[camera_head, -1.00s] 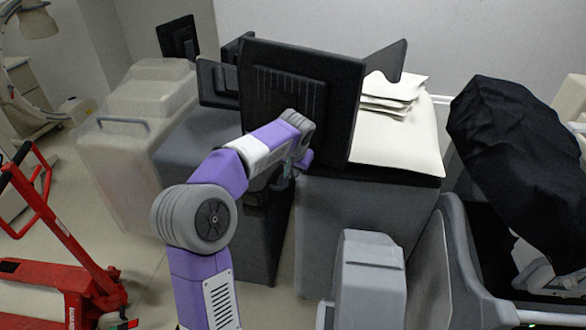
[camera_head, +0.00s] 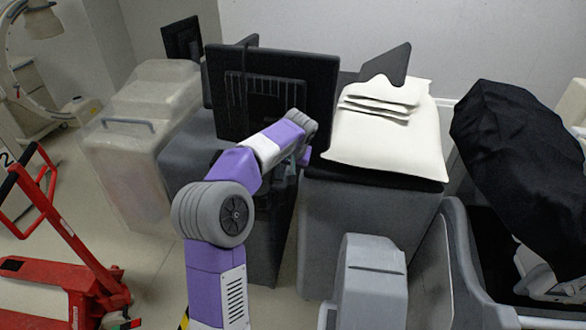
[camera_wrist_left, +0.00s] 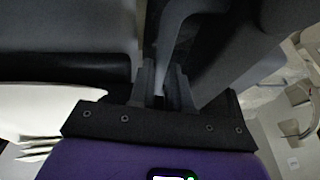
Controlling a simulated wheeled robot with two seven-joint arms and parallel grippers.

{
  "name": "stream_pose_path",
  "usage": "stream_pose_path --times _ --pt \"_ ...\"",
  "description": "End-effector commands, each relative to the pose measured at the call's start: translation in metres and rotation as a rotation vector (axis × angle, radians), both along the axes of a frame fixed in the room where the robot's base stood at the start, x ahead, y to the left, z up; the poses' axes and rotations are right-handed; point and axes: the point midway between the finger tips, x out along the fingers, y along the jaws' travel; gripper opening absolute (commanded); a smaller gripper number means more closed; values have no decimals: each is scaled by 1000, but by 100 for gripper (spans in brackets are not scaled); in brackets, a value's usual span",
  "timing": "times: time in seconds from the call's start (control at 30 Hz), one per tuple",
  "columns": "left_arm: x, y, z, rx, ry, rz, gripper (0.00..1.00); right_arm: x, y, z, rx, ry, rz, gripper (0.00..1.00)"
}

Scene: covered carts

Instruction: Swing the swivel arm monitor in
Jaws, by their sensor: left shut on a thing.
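The swivel arm monitor (camera_head: 310,75) is a large black screen with its ribbed back toward the head camera, above the grey carts. My left arm reaches across its lower right part. My left gripper (camera_head: 293,168) is below the screen's lower right edge, partly hidden by my wrist in the head view. In the left wrist view my left gripper (camera_wrist_left: 163,92) is shut on a dark grey curved bar (camera_wrist_left: 178,35), which appears to belong to the monitor. The exact contact is dark and hard to make out. My right gripper is not in view.
White folded cloths and a pillow (camera_head: 385,140) lie on the grey cart (camera_head: 355,215) to the right. A plastic-covered cart (camera_head: 135,150) stands left, a red pallet jack (camera_head: 65,285) at front left. A black-draped thing (camera_head: 515,150) stands right. A grey unit (camera_head: 370,285) is in front.

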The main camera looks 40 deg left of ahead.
Motion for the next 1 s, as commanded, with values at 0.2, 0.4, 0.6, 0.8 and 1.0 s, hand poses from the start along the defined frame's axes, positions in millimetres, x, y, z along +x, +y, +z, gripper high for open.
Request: stream_pose_path --times 0.2,0.4,0.6,0.8,1.0 --pt "1 -4 0 -4 4 -14 28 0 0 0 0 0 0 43" --pt "1 -5 -1 -5 4 -14 42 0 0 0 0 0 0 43" --pt "1 -5 1 -5 4 -14 42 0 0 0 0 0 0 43" --pt "-5 -14 24 -4 0 -15 42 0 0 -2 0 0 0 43" --pt "-13 -26 54 -4 0 -15 42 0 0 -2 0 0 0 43"
